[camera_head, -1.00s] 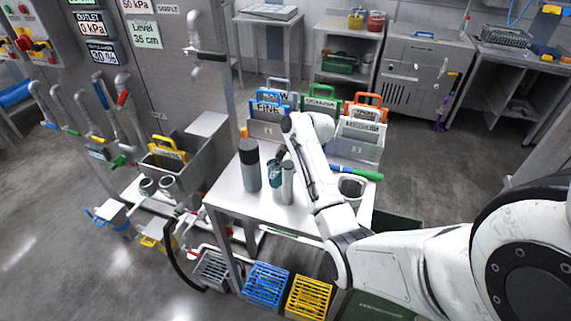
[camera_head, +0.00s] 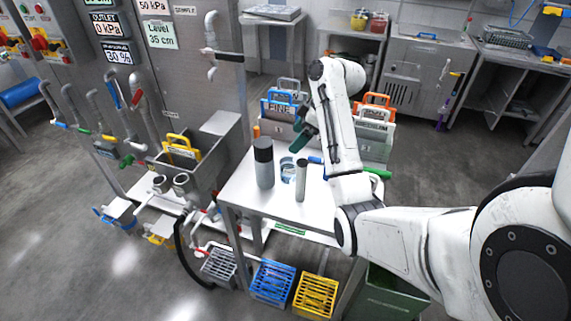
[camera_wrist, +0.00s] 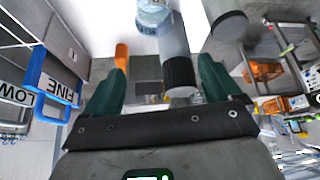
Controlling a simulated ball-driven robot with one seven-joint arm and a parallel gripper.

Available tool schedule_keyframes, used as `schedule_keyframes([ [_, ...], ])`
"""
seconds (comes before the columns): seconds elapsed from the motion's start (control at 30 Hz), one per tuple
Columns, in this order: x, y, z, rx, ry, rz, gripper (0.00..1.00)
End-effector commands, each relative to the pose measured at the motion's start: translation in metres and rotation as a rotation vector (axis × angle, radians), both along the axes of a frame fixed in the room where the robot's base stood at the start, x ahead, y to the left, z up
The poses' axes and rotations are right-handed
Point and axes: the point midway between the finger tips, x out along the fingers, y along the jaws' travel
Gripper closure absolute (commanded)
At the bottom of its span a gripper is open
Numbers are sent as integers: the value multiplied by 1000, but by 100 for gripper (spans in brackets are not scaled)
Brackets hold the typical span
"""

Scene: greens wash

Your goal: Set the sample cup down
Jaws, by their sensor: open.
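The sample cup (camera_head: 287,171), small and clear with a blue band, stands on the white-topped table (camera_head: 240,187), between a dark-capped grey bottle (camera_head: 264,165) and a slim grey cylinder (camera_head: 301,181). The cup also shows at the top edge of the wrist view (camera_wrist: 154,14), partly cut off. My gripper (camera_head: 303,138) is above and behind the cup, apart from it. Its two green fingers are spread in the wrist view (camera_wrist: 163,72), with nothing held between them.
Screen frames with blue (camera_head: 279,96) and orange (camera_head: 377,101) handles stand at the table's back. A blue crate (camera_head: 272,284) and a yellow crate (camera_head: 315,296) sit below its front. A steel sink (camera_head: 212,140) is at the left. The table's front left is clear.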

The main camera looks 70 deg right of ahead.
Motion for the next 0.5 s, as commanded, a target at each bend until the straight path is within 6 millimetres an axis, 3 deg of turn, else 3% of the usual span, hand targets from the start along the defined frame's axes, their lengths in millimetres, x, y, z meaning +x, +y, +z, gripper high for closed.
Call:
schedule_keyframes([
  [0.07, -1, -5, 3, 3, 2, -4, 9],
  [0.5, -1, -5, -70, 6, 4, -3, 9],
])
